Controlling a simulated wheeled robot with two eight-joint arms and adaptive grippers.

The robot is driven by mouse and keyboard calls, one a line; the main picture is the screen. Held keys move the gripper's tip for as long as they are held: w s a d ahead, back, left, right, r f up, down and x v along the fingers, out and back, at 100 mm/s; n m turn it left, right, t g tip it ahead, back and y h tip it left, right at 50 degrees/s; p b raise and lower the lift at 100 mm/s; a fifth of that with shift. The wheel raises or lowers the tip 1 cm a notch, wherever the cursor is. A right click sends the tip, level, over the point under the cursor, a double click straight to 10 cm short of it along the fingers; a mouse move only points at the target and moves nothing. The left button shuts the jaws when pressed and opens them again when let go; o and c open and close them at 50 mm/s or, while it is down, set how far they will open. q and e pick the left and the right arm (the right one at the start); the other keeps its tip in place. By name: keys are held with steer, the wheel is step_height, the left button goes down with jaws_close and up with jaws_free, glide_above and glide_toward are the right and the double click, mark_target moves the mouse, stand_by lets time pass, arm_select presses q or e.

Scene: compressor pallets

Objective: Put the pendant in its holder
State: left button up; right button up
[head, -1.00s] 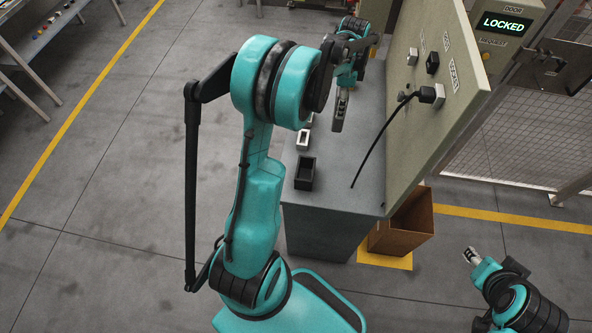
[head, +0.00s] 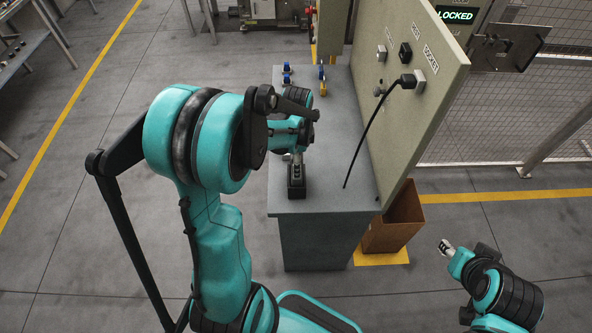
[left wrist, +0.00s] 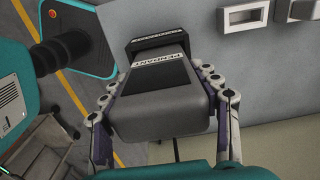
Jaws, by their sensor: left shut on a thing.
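The pendant (left wrist: 165,95) is a grey and black block with a PENDANT label, seen large in the left wrist view. My left gripper (left wrist: 163,88) is shut on it, a finger on each side. The holder (left wrist: 158,45) is a black box just beyond the pendant's far end; I cannot tell how far the pendant is inside it. In the head view the holder (head: 297,191) stands near the bench's front left corner, with my left gripper (head: 295,160) right above it. My right gripper (head: 447,247) is low at the right, away from the bench; its jaws are too small to judge.
The grey bench (head: 335,190) has a tall panel (head: 420,85) at its right, with a black cable (head: 370,135) hanging from a plug. A white-framed holder (left wrist: 243,17) is beside the black one. Blue-topped items (head: 287,73) stand at the back. A brown bin (head: 395,225) is on the floor.

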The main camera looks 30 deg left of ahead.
arm_select(q)
step_height(320, 180, down, 3)
steer(key=shift+r+b, duration=0.15)
steer(key=shift+b, duration=0.2)
steer(key=shift+w+f, duration=0.1)
steer(key=shift+f, duration=0.25)
steer(key=shift+f, duration=0.1)
steer(key=o, duration=1.5)
